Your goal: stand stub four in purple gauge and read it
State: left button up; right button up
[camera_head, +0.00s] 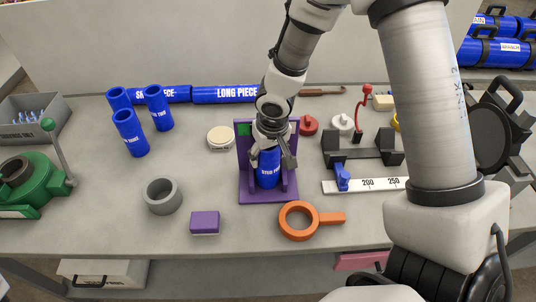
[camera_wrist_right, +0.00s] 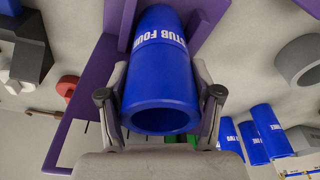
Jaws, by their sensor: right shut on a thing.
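Stub four, a blue pipe piece (camera_head: 268,172) with white lettering, stands upright in the purple gauge (camera_head: 283,196) at mid-table. The gauge has a base, side cheeks and a back plate with a green patch at its upper left. My right gripper (camera_head: 270,157) comes down from above and is shut on the stub's upper part. In the wrist view the stub (camera_wrist_right: 160,75) shows its open end between the two fingers, with the purple gauge (camera_wrist_right: 75,118) around it. Whether its lower end touches the base is hidden. My left gripper is not in view.
Several blue stubs (camera_head: 130,133) stand at the left, with long blue pipes (camera_head: 225,94) behind. A grey ring (camera_head: 162,196), purple block (camera_head: 205,222) and orange ring tool (camera_head: 299,221) lie in front. A white scale (camera_head: 365,185) and black clamp (camera_head: 362,153) are at the right.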

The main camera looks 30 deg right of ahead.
jog(key=shift+f, duration=0.2)
jog(key=o, duration=1.3)
jog(key=shift+r, duration=0.1)
jog(key=shift+r+p, duration=0.3)
jog(key=shift+r, duration=0.1)
jog(key=r, duration=0.3)
jog(key=s+r+p, duration=0.1)
jog(key=r, duration=0.3)
jog(key=s+r, duration=0.1)
jog(key=r, duration=0.3)
jog(key=shift+a+r+p, duration=0.2)
jog(key=shift+a+p, duration=0.05)
jog(key=shift+p, duration=0.15)
